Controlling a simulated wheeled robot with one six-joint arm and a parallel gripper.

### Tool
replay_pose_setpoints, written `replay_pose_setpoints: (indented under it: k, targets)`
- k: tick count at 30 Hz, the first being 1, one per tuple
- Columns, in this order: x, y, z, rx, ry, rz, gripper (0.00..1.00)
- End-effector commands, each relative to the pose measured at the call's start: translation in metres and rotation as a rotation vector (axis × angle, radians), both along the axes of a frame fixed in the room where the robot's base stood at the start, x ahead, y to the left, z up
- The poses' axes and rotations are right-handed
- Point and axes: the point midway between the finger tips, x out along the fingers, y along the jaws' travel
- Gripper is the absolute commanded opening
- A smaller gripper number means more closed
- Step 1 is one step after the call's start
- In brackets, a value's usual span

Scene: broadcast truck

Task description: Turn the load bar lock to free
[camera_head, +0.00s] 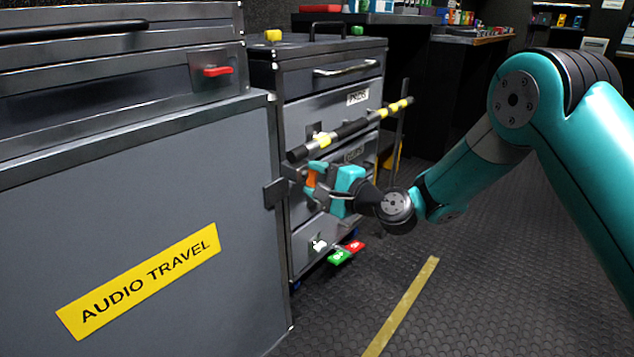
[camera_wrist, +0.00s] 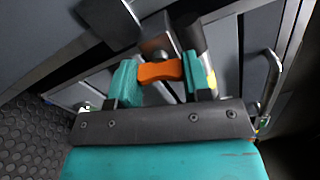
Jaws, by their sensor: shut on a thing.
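The load bar (camera_head: 349,131), a black bar with yellow bands, runs across the front of the grey drawer unit. The lock's orange handle (camera_head: 311,179) is just below the bar's near end. It also shows in the wrist view (camera_wrist: 160,72), lying crosswise between my teal fingers in front of a grey metal block. My gripper (camera_head: 318,182) is shut on this orange handle. A green plate (camera_head: 339,257) and a red plate (camera_head: 356,246) with white marks sit low at the drawer unit's foot; I cannot read the marks.
The drawer unit (camera_head: 328,111) has metal pull handles. The dark floor with a yellow strip (camera_head: 404,303) is clear at right.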

Motion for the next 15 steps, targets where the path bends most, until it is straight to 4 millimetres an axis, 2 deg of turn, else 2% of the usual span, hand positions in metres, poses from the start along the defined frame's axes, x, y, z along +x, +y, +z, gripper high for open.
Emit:
replay_pose_setpoints:
  k: [15]
  targets:
    - [-0.0005,-0.0008,-0.0017,-0.109,-0.133,-0.001,0.21]
